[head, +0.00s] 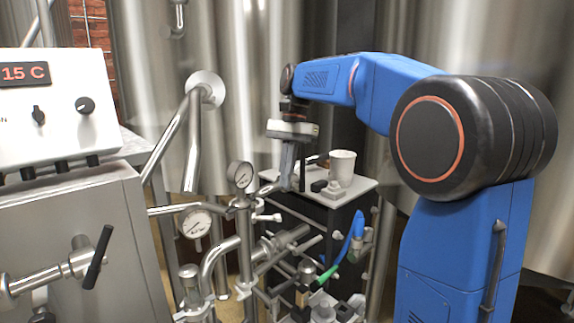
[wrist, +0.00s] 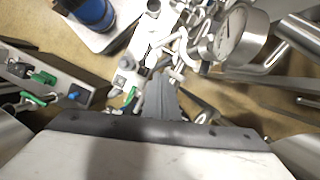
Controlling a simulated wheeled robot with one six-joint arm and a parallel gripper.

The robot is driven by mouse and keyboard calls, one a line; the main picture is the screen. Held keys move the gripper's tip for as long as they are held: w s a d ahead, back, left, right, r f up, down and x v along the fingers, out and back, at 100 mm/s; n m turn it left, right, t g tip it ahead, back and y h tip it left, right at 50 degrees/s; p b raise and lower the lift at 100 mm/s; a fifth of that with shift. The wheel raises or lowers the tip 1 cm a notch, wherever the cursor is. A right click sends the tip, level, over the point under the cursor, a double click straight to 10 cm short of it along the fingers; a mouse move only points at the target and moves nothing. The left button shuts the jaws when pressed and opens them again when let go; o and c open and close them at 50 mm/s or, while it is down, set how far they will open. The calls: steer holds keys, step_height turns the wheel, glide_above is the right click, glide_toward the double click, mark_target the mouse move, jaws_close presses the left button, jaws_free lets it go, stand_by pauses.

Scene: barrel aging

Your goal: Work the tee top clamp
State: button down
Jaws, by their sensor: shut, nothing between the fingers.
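My gripper (head: 287,185) points down with its fingers together, and nothing shows between them. In the wrist view its fingers (wrist: 160,98) reach toward the metal fittings. Left of it in the head view, an upright pressure gauge (head: 240,176) stands on top of the steel pipe tee. A small clamp with a pale wing handle (head: 267,217) sits just below this gauge, below and left of my fingertips, apparently apart from them. In the wrist view a gauge (wrist: 235,36) is at the upper right. I cannot tell which clamp there is the tee top one.
A second gauge (head: 195,224) and a curved pipe (head: 217,262) lie lower left. Blue and green valve handles (head: 352,234) are at the lower right. A control cabinet (head: 85,225) fills the left.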

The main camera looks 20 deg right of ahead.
mark_target(256, 218)
steer(key=shift+s+a+f, duration=0.85)
steer(key=shift+a+f, duration=0.1)
steer(key=shift+f, duration=0.15)
steer(key=shift+s+a+f, duration=0.85)
steer(key=shift+a+f, duration=0.1)
steer(key=shift+f, duration=0.1)
steer(key=shift+s+a+m+t, duration=0.3)
steer(key=shift+s+a+m, duration=0.15)
steer(key=shift+a+m, duration=0.5)
steer(key=shift+s+a+m+t+y, duration=0.15)
steer(key=shift+a+m, duration=0.2)
steer(key=shift+m, duration=0.35)
steer(key=shift+s+a+m+t+y, duration=0.15)
steer(key=shift+a+m, duration=0.2)
steer(key=shift+m, duration=0.3)
steer(key=shift+a+m+t, duration=0.4)
steer(key=shift+a+m, duration=0.4)
steer(key=shift+m, duration=0.2)
steer(key=shift+a, duration=0.5)
